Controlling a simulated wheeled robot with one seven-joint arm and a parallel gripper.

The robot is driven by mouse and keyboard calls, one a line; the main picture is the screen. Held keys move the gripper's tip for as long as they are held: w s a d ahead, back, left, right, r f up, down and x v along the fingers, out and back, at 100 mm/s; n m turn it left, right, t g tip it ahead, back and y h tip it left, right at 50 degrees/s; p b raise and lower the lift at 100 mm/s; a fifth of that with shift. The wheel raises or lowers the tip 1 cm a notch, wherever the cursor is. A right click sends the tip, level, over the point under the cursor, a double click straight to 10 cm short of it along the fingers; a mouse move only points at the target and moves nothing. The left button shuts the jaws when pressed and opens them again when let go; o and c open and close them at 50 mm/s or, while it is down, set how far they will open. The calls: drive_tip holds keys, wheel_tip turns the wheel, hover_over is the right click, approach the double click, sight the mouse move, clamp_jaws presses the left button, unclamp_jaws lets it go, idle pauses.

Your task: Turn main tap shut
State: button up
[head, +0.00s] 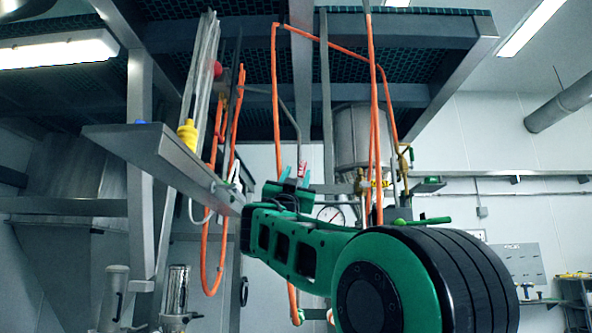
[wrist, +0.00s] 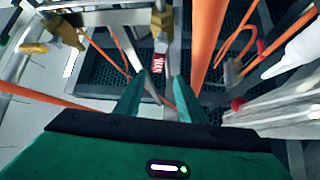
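My gripper (head: 294,172) is raised at mid-picture in the head view, its two teal fingers pointing up. In the wrist view my gripper (wrist: 159,92) is open, with a clear gap between the fingers. Contact is not visible. A second brass valve (wrist: 62,30) has a yellow handle (wrist: 34,48). No readable label tells which is the main tap.
Orange hoses (head: 374,110) hang close around my gripper; one orange hose (wrist: 206,42) passes just right of the fingers. A metal shelf (head: 160,155) with a yellow fitting (head: 188,135) is at left. A dark grated platform (head: 420,45) is overhead. A round gauge (head: 330,214) sits behind my arm.

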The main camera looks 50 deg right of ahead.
sight(303, 165)
drive_tip(key=x, duration=0.8)
drive_tip(key=shift+d+r, duration=0.2)
drive_tip(key=shift+d, duration=0.2)
clamp_jaws()
